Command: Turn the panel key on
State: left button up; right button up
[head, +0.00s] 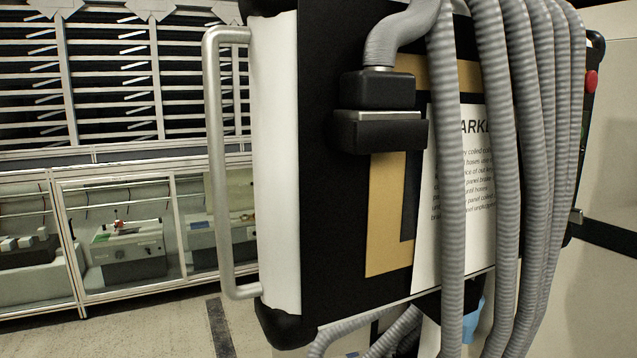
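A large panel box fills the middle of the head view, with a black face (335,215) carrying tan markings and a white printed sign (479,190). No key can be made out on it. A red button-like part (592,81) shows at the box's far right edge, and a small metal part (575,216) sits lower on that side. Grey corrugated hoses (500,150) hang over the front and hide much of the face and sign. Neither of my grippers is in view.
A metal handle (216,165) stands out from the box's left side. A black block fitting (377,110) joins a hose at the front. A blue item (474,322) shows low behind the hoses. Glass-fronted cabinets (120,235) line the left background; the floor (150,335) before them is clear.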

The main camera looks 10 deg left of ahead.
aim_at(576, 216)
jog(key=u, duration=0.55)
jog(key=z, duration=1.45)
jog(key=u, duration=1.5)
jog(key=z, duration=1.5)
